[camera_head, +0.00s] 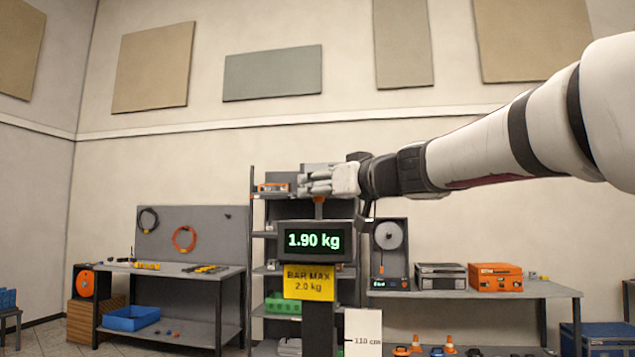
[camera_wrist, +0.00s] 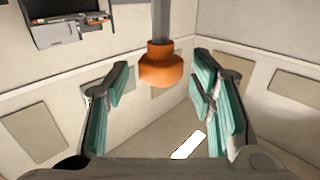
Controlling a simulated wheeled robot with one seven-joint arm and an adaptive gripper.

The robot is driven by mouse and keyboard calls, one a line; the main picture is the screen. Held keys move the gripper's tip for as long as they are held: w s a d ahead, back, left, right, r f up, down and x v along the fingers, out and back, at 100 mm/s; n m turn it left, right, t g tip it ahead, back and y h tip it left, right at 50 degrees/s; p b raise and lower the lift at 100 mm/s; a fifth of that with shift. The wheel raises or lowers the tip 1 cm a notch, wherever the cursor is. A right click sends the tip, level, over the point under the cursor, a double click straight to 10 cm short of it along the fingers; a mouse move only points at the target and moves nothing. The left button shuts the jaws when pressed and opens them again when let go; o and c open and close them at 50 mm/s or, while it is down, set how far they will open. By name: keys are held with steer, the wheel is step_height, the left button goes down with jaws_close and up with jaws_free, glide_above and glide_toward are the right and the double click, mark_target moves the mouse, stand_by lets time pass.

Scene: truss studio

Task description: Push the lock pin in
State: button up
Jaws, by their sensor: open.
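An orange knob (camera_wrist: 161,66) on a grey post (camera_wrist: 161,20) shows in the wrist view between the fingers of my gripper (camera_wrist: 162,80). The fingers are spread, with a gap on either side of the knob. In the head view my gripper (camera_head: 312,183) reaches in from the right above a display stand reading 1.90 kg (camera_head: 314,241). A small orange part (camera_head: 319,201) shows just under the fingers there. I cannot tell for certain whether this orange part is the lock pin; no other pin is clear in view.
A yellow sign reading "BAR MAX 2.0 kg" (camera_head: 309,283) hangs under the display. Behind stand a grey shelf rack (camera_head: 259,220), a left workbench (camera_head: 178,269) and a right bench (camera_head: 545,288) with an orange case (camera_head: 495,277). A 110 cm marker (camera_head: 363,331) is in front.

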steer(key=shift+w+a, duration=0.35)
steer(key=shift+w, duration=0.2)
jaws_close()
steer(key=shift+f, duration=0.1)
step_height(320, 180, down, 4)
steer(key=b, duration=0.5)
steer(key=shift+r, duration=0.25)
steer(key=shift+f, duration=0.1)
jaws_free()
